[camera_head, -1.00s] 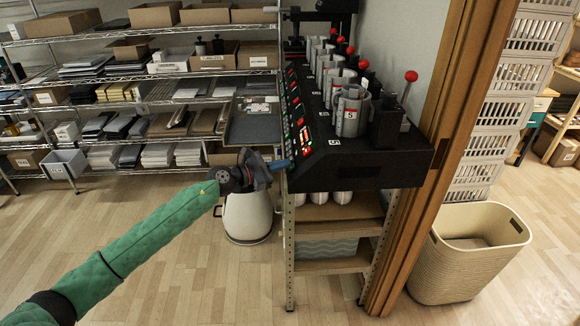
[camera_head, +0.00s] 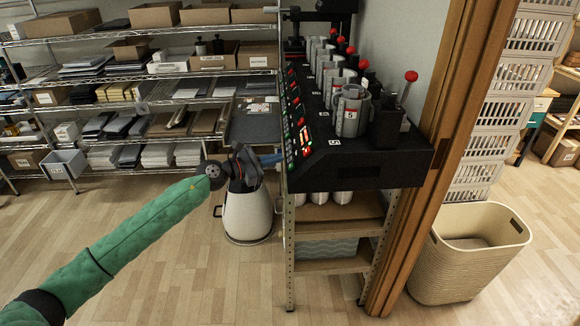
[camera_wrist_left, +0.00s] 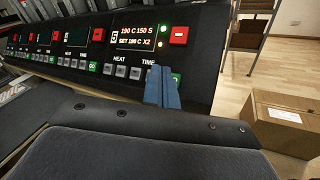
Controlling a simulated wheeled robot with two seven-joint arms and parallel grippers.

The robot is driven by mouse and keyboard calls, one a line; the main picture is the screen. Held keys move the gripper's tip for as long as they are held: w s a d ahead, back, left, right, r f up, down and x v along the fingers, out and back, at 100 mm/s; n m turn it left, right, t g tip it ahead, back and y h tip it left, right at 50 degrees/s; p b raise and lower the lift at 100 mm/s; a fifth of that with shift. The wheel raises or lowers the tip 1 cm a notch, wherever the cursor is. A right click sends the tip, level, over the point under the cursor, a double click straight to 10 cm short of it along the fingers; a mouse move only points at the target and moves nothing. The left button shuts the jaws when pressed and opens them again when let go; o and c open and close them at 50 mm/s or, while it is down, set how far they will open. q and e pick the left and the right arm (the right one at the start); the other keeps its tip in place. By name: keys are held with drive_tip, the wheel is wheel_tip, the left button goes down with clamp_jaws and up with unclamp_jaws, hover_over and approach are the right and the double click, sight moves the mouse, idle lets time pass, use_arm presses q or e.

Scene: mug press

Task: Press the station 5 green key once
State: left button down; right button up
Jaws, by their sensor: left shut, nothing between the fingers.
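The station 5 panel shows in the left wrist view, with its lit display (camera_wrist_left: 136,36) reading 190 C 150 S and SET 190 C X2. A red key (camera_wrist_left: 179,36) is to the right of the display. The green key (camera_wrist_left: 177,68) is below the red key, partly hidden behind my left gripper's fingers. My left gripper (camera_wrist_left: 161,72) is shut and empty, its blue fingertips just in front of the panel beside that green key. I cannot tell whether they touch it. In the head view, my left gripper (camera_head: 271,158) is at the left side of the black press bench (camera_head: 350,172). My right gripper is not in view.
Mugs in presses stand in a row on the bench, including the mug marked 5 (camera_head: 351,112). A pale bin (camera_head: 248,214) is below my gripper. A wooden post (camera_head: 420,170) is right of the bench. A cardboard box (camera_wrist_left: 280,123) is at right in the wrist view.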

use_arm(q)
drive_tip(key=shift+a+r, duration=1.25)
drive_tip(key=shift+a, duration=0.05)
